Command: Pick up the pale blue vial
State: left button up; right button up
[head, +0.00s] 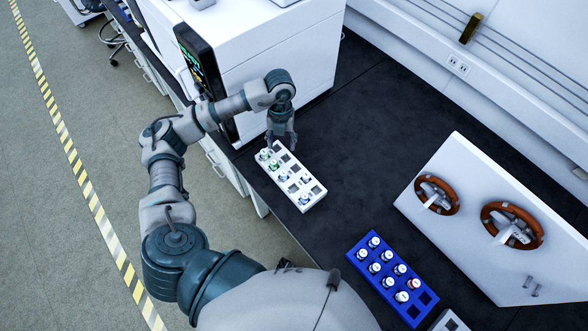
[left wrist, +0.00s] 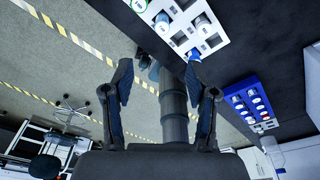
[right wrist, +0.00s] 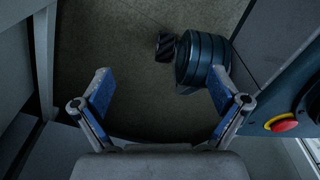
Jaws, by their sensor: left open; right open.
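A white rack (head: 313,203) stands near the bench's left edge in the head view and holds several white-capped vials, some green and some bluish. A bluish vial (head: 304,198) sits at its near end; at this size I cannot be sure which is the pale blue one. In the left wrist view the rack (left wrist: 222,38) is at the top, with a blue-marked vial (left wrist: 194,54) by the right fingertip. My left gripper (head: 283,142), also in its wrist view (left wrist: 158,72), is open and empty at the rack's far end. My right gripper (right wrist: 160,80) is open and empty.
A blue rack (head: 420,312) with several capped vials stands at the front. A white panel (head: 470,205) with two orange rings stands at right, a white instrument (head: 270,50) behind. Dark bench between is clear. In the right wrist view a red button (right wrist: 285,124) shows at right.

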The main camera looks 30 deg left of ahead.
pick_arm(q)
send_over(284, 173)
jog(key=a, duration=0.1)
jog(key=f, duration=1)
jog(key=shift+w+a+f, duration=0.1)
jog(key=shift+w+f, duration=0.2)
jog(key=shift+w, duration=0.1)
jog(key=shift+s+d+f, duration=0.15)
jog(key=shift+d+f, duration=0.2)
jog(key=shift+f, duration=0.1)
jog(key=f, duration=0.3)
jog(key=shift+s+d+f+p, duration=0.2)
jog(key=shift+f+p, duration=0.1)
jog(key=shift+f, duration=0.1)
jog(key=shift+a+f, duration=0.1)
jog(key=shift+f, duration=0.2)
jog(key=shift+a+f, duration=0.1)
jog(key=shift+a, duration=0.05)
jog(key=shift+c, duration=0.6)
jog(key=c, duration=0.8)
jog(key=shift+d, duration=0.2)
grip_shut()
pick_arm(e)
jog(key=shift+s, duration=0.7)
